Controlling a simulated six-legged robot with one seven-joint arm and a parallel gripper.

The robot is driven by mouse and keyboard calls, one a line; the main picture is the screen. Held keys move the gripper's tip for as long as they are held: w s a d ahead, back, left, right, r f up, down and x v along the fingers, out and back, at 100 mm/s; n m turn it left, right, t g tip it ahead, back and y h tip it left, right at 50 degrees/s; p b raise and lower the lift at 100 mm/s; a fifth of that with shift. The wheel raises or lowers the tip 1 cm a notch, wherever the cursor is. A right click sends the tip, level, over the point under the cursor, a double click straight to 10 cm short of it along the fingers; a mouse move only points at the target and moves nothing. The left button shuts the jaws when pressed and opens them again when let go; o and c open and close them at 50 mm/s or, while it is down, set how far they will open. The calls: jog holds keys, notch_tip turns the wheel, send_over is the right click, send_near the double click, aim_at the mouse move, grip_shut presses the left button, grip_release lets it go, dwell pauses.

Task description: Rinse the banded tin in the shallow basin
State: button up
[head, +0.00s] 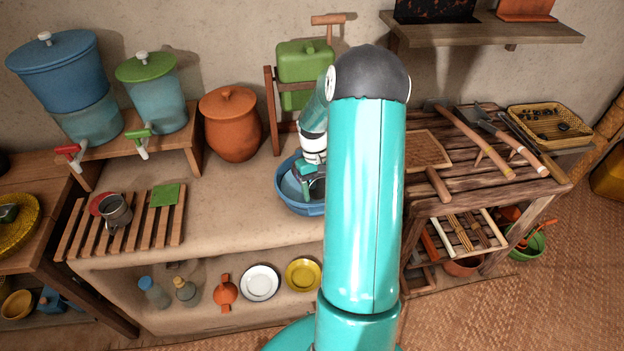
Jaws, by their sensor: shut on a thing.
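The shallow basin (290,205) is blue and round and sits on the clay counter, its right side hidden behind my arm. My gripper (312,184) points down inside the basin's rim and is shut on a small dark grey thing, which appears to be the banded tin (317,188). My gripper and arm hide most of it, so I cannot see its bands or whether it touches the basin's bottom.
A grey metal mug (115,212) stands on a slatted wooden rack (154,232) at left, near a green cloth (164,195). Blue dispensers (92,118) stand back left. Counter between rack and basin is clear.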

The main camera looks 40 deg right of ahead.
jog(key=s+a+v, duration=0.1)
jog(key=s+v, duration=0.1)
jog(key=v, duration=0.9)
jog(key=shift+s+r, duration=0.25)
jog(key=shift+r, duration=0.05)
dwell(0.3)
dwell(1.3)
